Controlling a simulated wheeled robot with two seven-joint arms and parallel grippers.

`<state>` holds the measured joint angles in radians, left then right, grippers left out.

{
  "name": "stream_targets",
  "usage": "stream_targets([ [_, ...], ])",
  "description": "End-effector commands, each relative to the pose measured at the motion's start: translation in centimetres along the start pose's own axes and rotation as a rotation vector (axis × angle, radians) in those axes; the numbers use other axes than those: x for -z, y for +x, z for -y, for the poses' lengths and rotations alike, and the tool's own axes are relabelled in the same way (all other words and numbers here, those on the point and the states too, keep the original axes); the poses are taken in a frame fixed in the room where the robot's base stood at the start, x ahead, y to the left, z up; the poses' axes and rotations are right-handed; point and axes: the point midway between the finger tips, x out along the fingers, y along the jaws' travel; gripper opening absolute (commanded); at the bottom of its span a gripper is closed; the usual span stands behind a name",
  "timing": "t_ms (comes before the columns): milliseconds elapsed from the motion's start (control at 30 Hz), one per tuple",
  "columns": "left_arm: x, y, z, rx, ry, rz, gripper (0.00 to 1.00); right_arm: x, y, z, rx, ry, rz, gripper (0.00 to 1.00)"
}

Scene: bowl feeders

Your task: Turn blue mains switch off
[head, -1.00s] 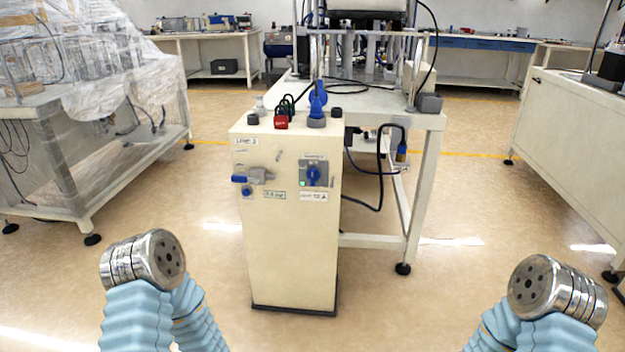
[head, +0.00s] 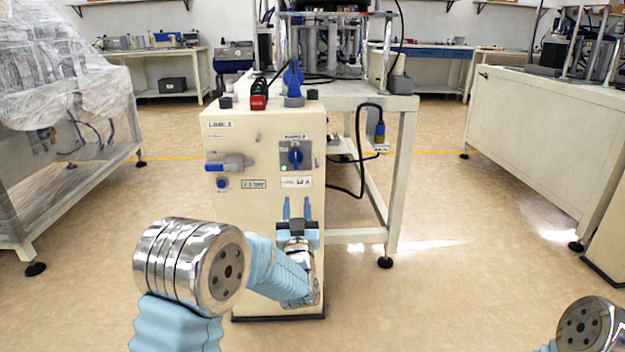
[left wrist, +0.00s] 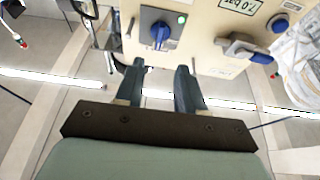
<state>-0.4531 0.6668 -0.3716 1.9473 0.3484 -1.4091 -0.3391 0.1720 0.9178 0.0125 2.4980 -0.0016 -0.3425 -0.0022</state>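The blue mains switch (head: 295,156) is a rotary knob on a grey plate on the upper right of the cream cabinet front. A small green light shows on the plate's lower left. In the left wrist view the knob (left wrist: 160,34) stands beyond the fingertips, its grip close to upright in the picture. My left gripper (head: 297,201) is in front of the cabinet, below the switch, fingers pointing up. My right gripper is not in view.
A blue-handled valve (head: 230,163) sits left of the switch, with a blue button (head: 222,183) below. A red padlock (head: 258,94) and a larger blue handle (head: 293,82) stand on the cabinet top. A cable (head: 359,150) hangs at the right. Floor at both sides is clear.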

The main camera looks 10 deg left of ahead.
Motion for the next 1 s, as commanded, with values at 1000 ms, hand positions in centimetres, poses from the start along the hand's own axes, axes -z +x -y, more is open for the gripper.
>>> stream_targets([
  [1000, 1.1, 14.0, 0.2, 0.010, 0.001, -0.024, 0.38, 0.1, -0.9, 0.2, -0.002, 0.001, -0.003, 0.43],
])
